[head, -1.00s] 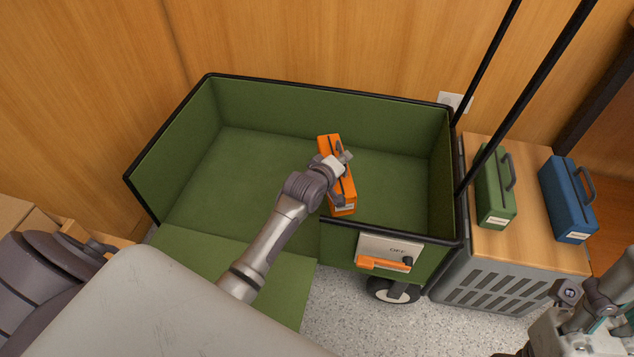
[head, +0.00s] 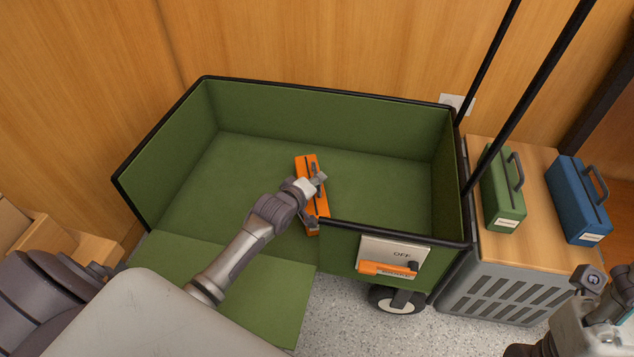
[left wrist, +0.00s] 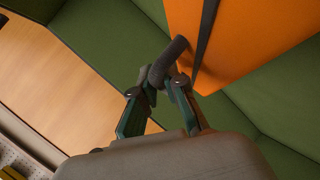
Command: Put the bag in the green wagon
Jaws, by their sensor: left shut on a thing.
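The orange bag (head: 308,166) is inside the outline of the green wagon (head: 330,98), near its front wall and middle. My left gripper (head: 318,186) is shut on the bag's dark handle. In the left wrist view, the bag (left wrist: 245,45) hangs beyond the gripper (left wrist: 158,88), with the handle between the fingers. Whether the bag touches the wagon floor cannot be told. The arm hides part of the bag. My right gripper (head: 592,284) is at the lower right, partly cut off, away from the wagon.
The wagon's front left panel (head: 220,275) is folded down. A plate marked OFF (head: 385,249) with an orange lever is on its front right. A green bag (head: 502,195) and a blue bag (head: 577,205) stand on a wooden-topped grey crate (head: 487,293). Black handle bars rise at the wagon's right.

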